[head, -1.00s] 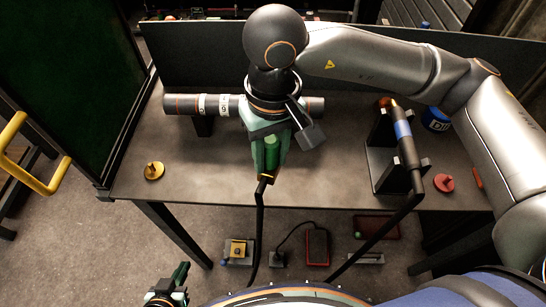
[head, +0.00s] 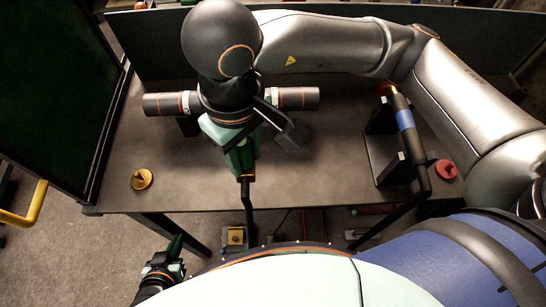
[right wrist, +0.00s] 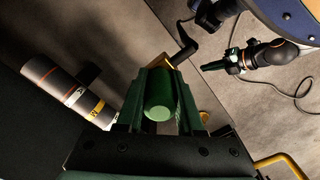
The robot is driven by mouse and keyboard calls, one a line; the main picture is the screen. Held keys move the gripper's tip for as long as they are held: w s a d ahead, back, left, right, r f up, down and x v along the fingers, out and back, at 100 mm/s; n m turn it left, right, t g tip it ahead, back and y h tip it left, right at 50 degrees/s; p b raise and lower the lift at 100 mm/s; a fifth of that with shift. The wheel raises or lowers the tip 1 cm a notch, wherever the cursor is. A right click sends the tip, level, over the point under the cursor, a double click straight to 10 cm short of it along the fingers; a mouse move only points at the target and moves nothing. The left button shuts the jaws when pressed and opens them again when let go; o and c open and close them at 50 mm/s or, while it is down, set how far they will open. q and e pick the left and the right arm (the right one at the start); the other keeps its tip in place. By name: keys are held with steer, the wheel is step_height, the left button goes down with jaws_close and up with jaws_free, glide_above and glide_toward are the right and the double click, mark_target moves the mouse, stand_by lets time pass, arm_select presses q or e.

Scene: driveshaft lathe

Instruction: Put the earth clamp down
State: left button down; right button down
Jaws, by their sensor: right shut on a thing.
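The earth clamp (right wrist: 160,95) has a green round handle, a brass end and a black cable. My right gripper (head: 242,160) is shut around its green handle, in front of the shaft, over the front part of the table (head: 310,185). In the right wrist view the green handle sits between the two fingers. The brass end (head: 247,177) points toward the table's front edge, and the cable hangs from it. Whether the clamp touches the table cannot be told. My left gripper (head: 170,257) is low, in front of the table; its finger gap is not clear.
A grey driveshaft (head: 298,98) lies across the table behind my right gripper. A torch with a blue band (head: 405,120) leans on a black stand (head: 388,165) at right. A yellow knob-topped disc (head: 142,179) and a red one (head: 446,169) sit near the front corners.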

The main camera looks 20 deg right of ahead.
steer(key=d+f, duration=0.1)
steer(key=w+d+f, duration=0.1)
steer(key=d+f, duration=0.2)
steer(key=f, duration=0.1)
steer(key=shift+w+d+f, duration=0.15)
steer(key=shift+w+d, duration=0.15)
steer(key=f, duration=0.1)
steer(key=f+p, duration=0.1)
steer(key=f, duration=0.1)
steer(key=shift+w+d, duration=0.1)
steer(key=shift+d, duration=0.25)
steer(key=shift+f, duration=0.5)
steer(key=shift+f, duration=0.15)
steer(key=c, duration=0.5)
jaws_free()
steer(key=shift+c, duration=0.2)
step_height(320, 180, up, 12)
steer(key=shift+r+b, duration=0.2)
steer(key=shift+b, duration=0.15)
